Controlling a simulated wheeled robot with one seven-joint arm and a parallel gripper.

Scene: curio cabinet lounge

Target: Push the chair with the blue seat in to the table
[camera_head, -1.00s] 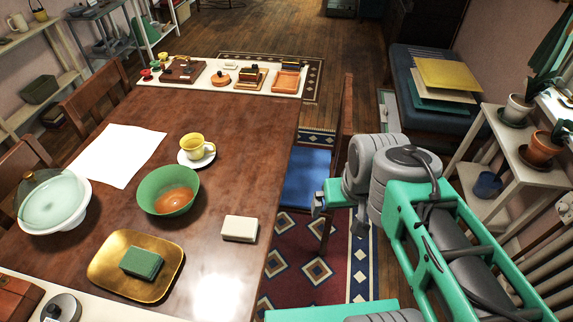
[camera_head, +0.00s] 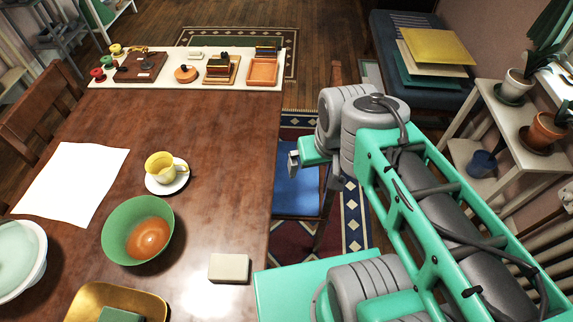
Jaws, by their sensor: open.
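The chair with the blue seat (camera_head: 298,192) stands at the right side of the brown wooden table (camera_head: 215,150). Its seat shows beside the table edge, and my arm hides much of its back; a wooden upright of it shows above my arm.
A dark bench with folders (camera_head: 437,53) and a white plant stand (camera_head: 520,140) stand at the right. The table bears a green bowl (camera_head: 120,222), a cup (camera_head: 160,165) and a white block (camera_head: 229,268) near its right edge. Another wooden chair (camera_head: 45,110) is at the left.

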